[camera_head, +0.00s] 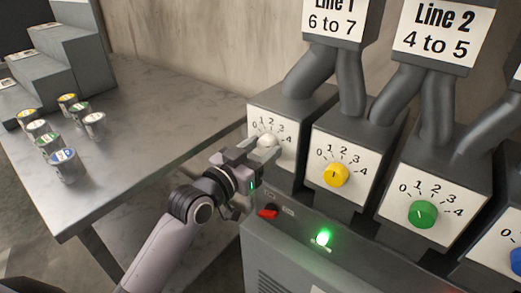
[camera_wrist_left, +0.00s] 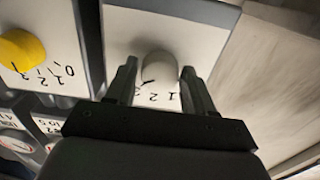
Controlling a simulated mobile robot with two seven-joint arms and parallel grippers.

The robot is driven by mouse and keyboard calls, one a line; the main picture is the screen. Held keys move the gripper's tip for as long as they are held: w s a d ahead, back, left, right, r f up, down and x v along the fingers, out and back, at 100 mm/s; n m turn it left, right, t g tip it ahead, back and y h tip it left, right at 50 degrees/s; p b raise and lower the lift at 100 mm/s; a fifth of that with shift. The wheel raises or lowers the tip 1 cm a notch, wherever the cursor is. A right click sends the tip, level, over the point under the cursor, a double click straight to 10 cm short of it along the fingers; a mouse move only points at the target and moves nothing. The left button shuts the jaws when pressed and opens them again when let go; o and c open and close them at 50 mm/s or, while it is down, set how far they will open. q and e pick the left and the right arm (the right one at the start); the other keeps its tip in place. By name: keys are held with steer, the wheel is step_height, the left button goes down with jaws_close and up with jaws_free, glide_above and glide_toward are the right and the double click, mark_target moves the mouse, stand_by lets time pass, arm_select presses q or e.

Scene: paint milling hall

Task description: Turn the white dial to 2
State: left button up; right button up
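The white dial (camera_head: 267,139) is on the leftmost panel (camera_head: 285,110) in the head view, whose scale runs from 0 to 4. My left gripper (camera_head: 266,147) is at this dial, with one finger on each side. In the left wrist view, the white dial (camera_wrist_left: 158,66) sits between the two parted fingers (camera_wrist_left: 160,84). Narrow gaps seem to show beside it; contact cannot be told. A small dark mark shows at the dial's lower left there. The number it points to is not clear. My right gripper is not in view.
A yellow dial (camera_head: 336,174), a green dial (camera_head: 423,213) and a partly cut-off blue dial (camera_head: 516,261) follow to the right. A red switch (camera_head: 268,212) and a lit green lamp (camera_head: 323,237) are below. Several paint cans (camera_head: 64,165) stand on the table (camera_head: 150,125) at left.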

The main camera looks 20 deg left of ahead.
arm_select(q)
steer(key=c, duration=0.6)
steer(key=shift+o, duration=0.2)
steer(key=n+p, duration=0.2)
steer(key=p, duration=0.1)
steer(key=shift+r+n, duration=0.2)
steer(key=shift+n, duration=0.1)
steer(key=shift+n+p, duration=1.15)
steer(key=shift+n, duration=0.25)
steer(key=n+p, duration=0.2)
steer(key=n, duration=0.1)
steer(key=shift+d, duration=0.1)
steer(key=shift+n+p, duration=0.55)
steer(key=shift+n, duration=1.15)
steer(key=shift+f, duration=0.1)
